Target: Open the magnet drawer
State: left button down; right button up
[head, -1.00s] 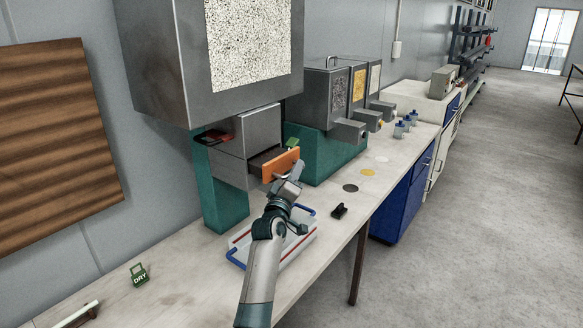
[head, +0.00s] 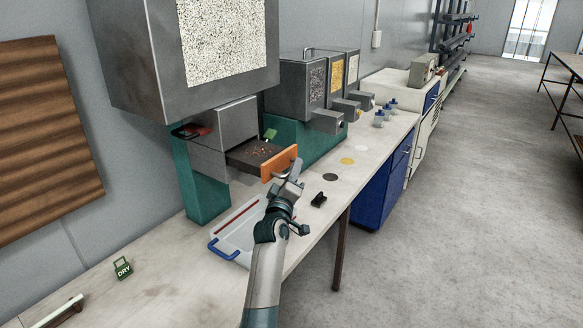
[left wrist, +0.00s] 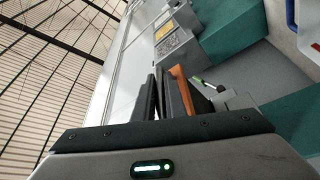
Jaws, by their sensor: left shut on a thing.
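The magnet drawer (head: 255,153) has an orange front (head: 278,164) and stands well out of the grey housing (head: 233,122). Small brownish bits lie on its dark floor. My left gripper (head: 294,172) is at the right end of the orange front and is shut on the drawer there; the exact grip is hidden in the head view. In the left wrist view the dark fingers (left wrist: 160,97) are beside the orange front (left wrist: 181,88). My right gripper is in neither view.
Below the drawer a white tray with blue handles (head: 233,236) lies on the bench. A small black block (head: 318,200) lies to the right of my gripper. A green DRY tag (head: 123,268) stands at the lower left.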

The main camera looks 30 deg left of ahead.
pick_arm(q)
jog(key=c, duration=1.8)
grip_release()
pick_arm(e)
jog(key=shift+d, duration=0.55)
